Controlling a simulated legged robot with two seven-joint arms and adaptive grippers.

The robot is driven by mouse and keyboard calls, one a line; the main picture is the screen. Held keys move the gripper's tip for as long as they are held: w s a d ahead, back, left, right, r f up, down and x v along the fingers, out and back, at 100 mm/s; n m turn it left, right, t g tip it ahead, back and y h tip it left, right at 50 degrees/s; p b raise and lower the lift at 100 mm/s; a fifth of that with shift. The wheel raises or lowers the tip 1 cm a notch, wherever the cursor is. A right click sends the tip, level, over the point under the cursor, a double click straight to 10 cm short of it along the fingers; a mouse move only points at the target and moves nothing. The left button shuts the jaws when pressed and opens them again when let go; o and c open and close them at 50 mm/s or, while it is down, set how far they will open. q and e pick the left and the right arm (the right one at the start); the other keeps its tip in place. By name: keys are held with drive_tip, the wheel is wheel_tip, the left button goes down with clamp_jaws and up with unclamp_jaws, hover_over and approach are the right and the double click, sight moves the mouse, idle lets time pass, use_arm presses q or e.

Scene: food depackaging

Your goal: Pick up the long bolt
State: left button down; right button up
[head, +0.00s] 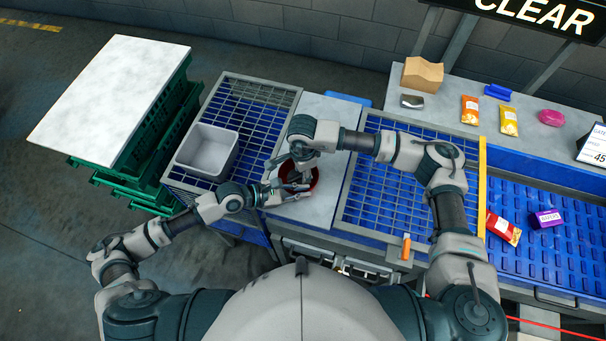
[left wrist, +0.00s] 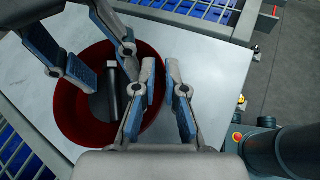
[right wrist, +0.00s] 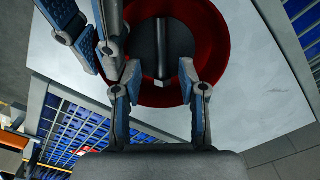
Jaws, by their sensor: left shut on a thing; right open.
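The long bolt is a grey metal rod inside a round red bowl (head: 316,180). It shows in the left wrist view (left wrist: 112,92) and in the right wrist view (right wrist: 162,48), against the bowl's dark bottom. My left gripper (left wrist: 165,85) has one finger inside the bowl and one outside, shut on its near rim. My right gripper (right wrist: 156,78) is open over the bowl, its fingers on either side of the bolt's line and apart from it. The bowl is partly hidden by both grippers in the head view.
The bowl stands on a light worktop (head: 322,112) between two blue grid-topped stations. A grey bin (head: 207,150) sits on the left grid. Green crates (head: 150,140) with a white top stand further left.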

sight(301, 175)
use_arm(q)
drive_tip(key=shift+a, duration=0.1)
use_arm(e)
drive_tip(key=shift+a+f, duration=0.15)
drive_tip(key=shift+f, duration=0.25)
use_arm(q)
drive_tip(key=shift+a, duration=0.2)
use_arm(e)
drive_tip(key=shift+a, duration=0.2)
use_arm(q)
drive_tip(key=shift+d, duration=0.1)
use_arm(e)
drive_tip(key=shift+d, duration=0.1)
drive_tip(key=c, duration=0.7)
use_arm(q)
drive_tip(key=shift+d, duration=0.1)
use_arm(e)
drive_tip(key=shift+d, duration=0.1)
clamp_jaws()
use_arm(q)
drive_tip(key=shift+d, duration=0.15)
use_arm(e)
drive_tip(key=shift+d, duration=0.2)
use_arm(q)
drive_tip(key=shift+a, duration=0.25)
drive_tip(key=shift+d, duration=0.2)
use_arm(e)
wheel_tip(301, 175, up, 10)
